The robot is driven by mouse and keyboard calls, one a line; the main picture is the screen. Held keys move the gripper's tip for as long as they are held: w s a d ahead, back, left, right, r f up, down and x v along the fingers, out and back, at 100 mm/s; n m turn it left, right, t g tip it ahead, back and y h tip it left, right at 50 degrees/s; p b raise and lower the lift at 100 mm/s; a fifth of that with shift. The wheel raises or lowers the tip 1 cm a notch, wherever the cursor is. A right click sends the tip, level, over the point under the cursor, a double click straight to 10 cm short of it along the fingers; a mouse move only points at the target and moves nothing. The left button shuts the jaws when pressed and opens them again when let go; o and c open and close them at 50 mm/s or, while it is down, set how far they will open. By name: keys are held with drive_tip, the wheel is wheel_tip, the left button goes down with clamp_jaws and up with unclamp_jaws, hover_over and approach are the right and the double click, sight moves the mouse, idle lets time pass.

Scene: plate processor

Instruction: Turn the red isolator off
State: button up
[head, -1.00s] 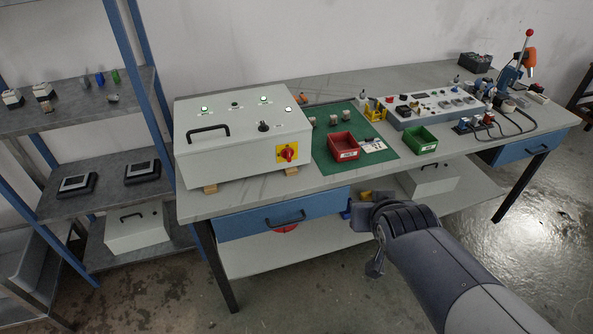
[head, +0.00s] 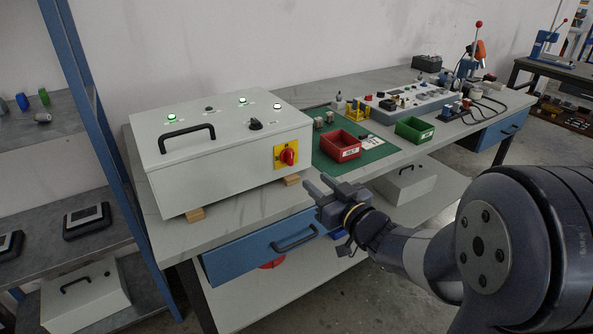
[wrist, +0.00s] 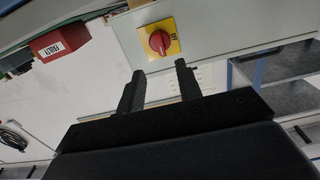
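The red isolator (head: 289,157) is a red rotary knob on a yellow square plate, on the front face of a light grey control box near its right end. It also shows in the wrist view (wrist: 159,42), just beyond the fingertips, with part of a label readable on the plate. My gripper (head: 318,187) is in front of the box, below and right of the knob in the head view. In the wrist view its two fingers (wrist: 156,67) are apart with nothing between them, and they do not touch the knob.
The box (head: 225,165) rests on wooden blocks on the workbench. A red bin (head: 340,146) and a green bin (head: 413,130) stand right of it. A shelf rack (head: 90,110) stands left.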

sight(292, 159)
drive_tip(key=x, duration=1)
drive_tip(key=shift+w+a, duration=0.15)
drive_tip(key=shift+w, duration=0.05)
clamp_jaws()
